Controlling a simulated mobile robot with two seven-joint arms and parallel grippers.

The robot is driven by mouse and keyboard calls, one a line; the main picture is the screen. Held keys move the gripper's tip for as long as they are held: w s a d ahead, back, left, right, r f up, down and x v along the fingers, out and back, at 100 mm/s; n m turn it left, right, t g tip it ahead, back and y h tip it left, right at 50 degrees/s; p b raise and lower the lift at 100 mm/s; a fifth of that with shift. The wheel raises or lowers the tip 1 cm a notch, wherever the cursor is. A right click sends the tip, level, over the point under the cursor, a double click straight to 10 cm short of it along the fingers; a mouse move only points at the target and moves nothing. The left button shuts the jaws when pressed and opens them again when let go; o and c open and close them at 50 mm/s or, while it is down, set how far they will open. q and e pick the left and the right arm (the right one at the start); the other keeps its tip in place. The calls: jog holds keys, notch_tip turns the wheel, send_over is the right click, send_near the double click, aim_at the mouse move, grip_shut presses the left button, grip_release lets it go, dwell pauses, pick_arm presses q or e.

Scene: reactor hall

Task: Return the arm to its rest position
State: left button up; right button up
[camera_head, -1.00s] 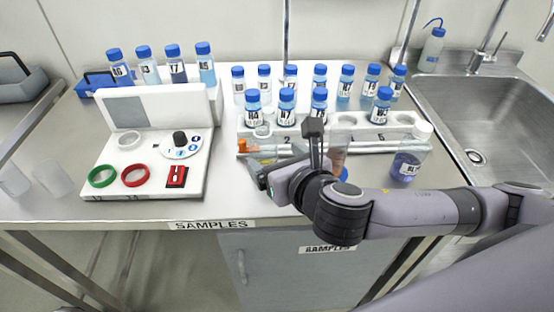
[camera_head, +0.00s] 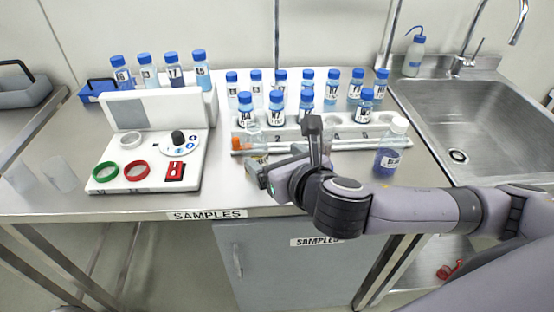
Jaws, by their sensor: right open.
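My right arm comes in from the right, and its gripper (camera_head: 258,170) is over the front of the steel bench (camera_head: 220,195). It points left, and its fingers are partly hidden by the wrist. It is open, and I see nothing held in it. Behind it stands a white rack (camera_head: 345,132) with blue-capped sample bottles (camera_head: 276,108). A bottle with a white cap and purple-blue liquid (camera_head: 386,160) stands on the bench just beyond my forearm. My left gripper is not in view.
Left of the gripper is a white device (camera_head: 150,160) with a knob, a green ring (camera_head: 105,171), a red ring (camera_head: 137,171) and a red switch (camera_head: 175,171). More bottles (camera_head: 173,70) stand behind it. A sink (camera_head: 475,125) is at right. A red object (camera_head: 448,271) lies below it.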

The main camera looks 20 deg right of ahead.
dwell(0.3)
jog(key=s+d+f+m+g, duration=0.3)
jog(key=s+f+m, duration=0.4)
jog(key=m, duration=0.5)
jog(key=s+d+f+m+g+h, duration=0.1)
jog(key=s+d+f+m+g, duration=0.2)
jog(key=s+m, duration=0.65)
jog(key=s+d+f+m+g, duration=0.2)
jog(key=s+f+m+g, duration=0.35)
jog(key=m, duration=0.75)
jog(key=w+a+f+t+y, duration=0.1)
jog(key=w+a+f+t, duration=0.1)
jog(key=w+f+t, duration=0.3)
notch_tip(320, 180, down, 6)
jog(key=t, duration=0.3)
jog(key=shift+a+y, duration=0.15)
jog(key=shift+y, duration=0.15)
